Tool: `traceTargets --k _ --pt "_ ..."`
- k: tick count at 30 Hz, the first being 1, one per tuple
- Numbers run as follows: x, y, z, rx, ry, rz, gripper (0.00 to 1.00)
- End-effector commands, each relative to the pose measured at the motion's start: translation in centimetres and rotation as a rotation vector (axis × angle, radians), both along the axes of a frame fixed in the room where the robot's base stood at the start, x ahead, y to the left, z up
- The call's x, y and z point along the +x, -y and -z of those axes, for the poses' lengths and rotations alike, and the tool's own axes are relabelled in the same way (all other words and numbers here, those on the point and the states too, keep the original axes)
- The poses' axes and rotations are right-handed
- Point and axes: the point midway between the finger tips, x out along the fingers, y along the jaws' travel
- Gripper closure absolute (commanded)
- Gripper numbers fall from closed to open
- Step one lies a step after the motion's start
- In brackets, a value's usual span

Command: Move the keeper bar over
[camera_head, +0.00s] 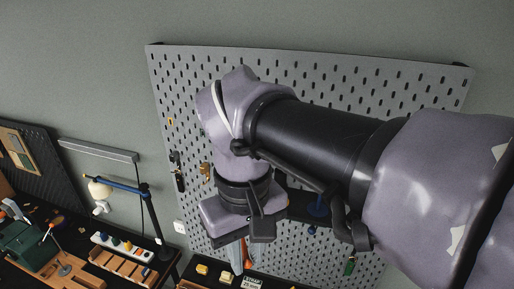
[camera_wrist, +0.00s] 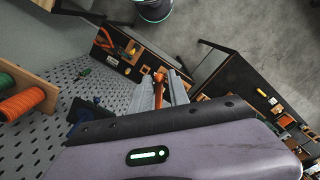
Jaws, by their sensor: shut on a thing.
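My gripper (camera_head: 238,256) hangs below my wrist in front of the pegboard, its fingers partly hidden by the wrist. In the wrist view my gripper (camera_wrist: 160,92) has its two grey fingers closed around a slim orange-red thing (camera_wrist: 159,78). Only a small part of this thing shows between the fingers, and I cannot tell what it is. I cannot pick out the keeper bar in either view. A green machine (camera_head: 24,243), perhaps the press, stands on the bench at the lower left, well apart from my gripper.
The grey pegboard (camera_head: 180,90) fills the wall behind my arm, with several tools hanging on it. A dark bench at the lower left carries a lamp (camera_head: 101,190) and a wooden rack (camera_head: 120,266). In the wrist view an orange spool (camera_wrist: 20,104) sits left; the floor (camera_wrist: 230,30) is clear.

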Motion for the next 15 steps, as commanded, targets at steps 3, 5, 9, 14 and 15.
traceTargets --k 3,5,9,14,15 --pt "-0.1 -0.8 -0.1 0.0 0.002 -0.003 1.0" --pt "-0.2 -1.3 -0.1 0.0 0.002 -0.002 1.0" --pt "-0.4 -2.2 -0.1 0.0 0.002 -0.003 1.0" --pt "-0.7 -3.3 -0.1 0.001 0.003 -0.003 1.0" --pt "-0.7 -3.6 -0.1 0.001 0.003 -0.003 1.0"
